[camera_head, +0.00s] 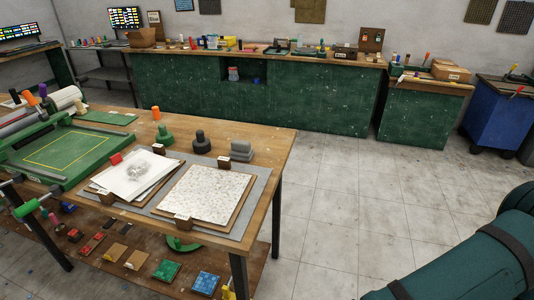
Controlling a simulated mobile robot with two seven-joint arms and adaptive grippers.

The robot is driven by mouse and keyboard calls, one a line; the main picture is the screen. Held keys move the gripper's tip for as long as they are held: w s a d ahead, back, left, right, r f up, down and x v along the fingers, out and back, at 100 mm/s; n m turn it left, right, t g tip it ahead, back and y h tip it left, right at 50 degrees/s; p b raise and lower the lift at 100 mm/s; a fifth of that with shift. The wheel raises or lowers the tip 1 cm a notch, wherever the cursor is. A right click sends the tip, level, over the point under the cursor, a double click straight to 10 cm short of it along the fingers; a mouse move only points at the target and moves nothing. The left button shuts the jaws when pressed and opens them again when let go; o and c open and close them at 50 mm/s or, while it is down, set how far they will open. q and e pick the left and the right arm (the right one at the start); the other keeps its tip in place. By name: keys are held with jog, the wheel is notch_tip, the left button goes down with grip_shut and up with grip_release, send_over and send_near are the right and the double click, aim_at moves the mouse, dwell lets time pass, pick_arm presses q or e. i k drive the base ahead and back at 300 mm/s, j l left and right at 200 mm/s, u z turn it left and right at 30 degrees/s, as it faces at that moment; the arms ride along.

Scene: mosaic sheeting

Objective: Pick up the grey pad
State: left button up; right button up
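A grey block-like pad (242,150), which looks layered or stacked, rests on the wooden table (262,135) near its right back corner. It sits just beyond a small brown block at the back edge of the grey mat (258,191). To its left stand a dark round-based knob tool (201,143) and a similar green one (164,134). Neither of my grippers shows in the head view, so nothing is seen holding or touching the pad.
A speckled mosaic sheet (208,194) and a white sheet (133,175) lie on boards on the mat. A green press bed (62,156) fills the table's left. Coloured tiles lie on a shelf below. Bare floor (350,220) opens to the right; green counters (290,98) stand behind.

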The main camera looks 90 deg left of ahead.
aim_at(241, 150)
jog(key=i+u, duration=0.2)
jog(key=u, duration=0.3)
jog(key=i+u, duration=0.2)
jog(key=u, duration=0.3)
jog(key=i+l+u, duration=0.1)
jog(key=u, duration=0.35)
jog(key=i+u, duration=0.2)
jog(key=u, duration=0.3)
jog(key=i+u, duration=0.15)
jog(key=u, duration=0.35)
jog(key=i+l+u, duration=0.15)
jog(key=u, duration=0.35)
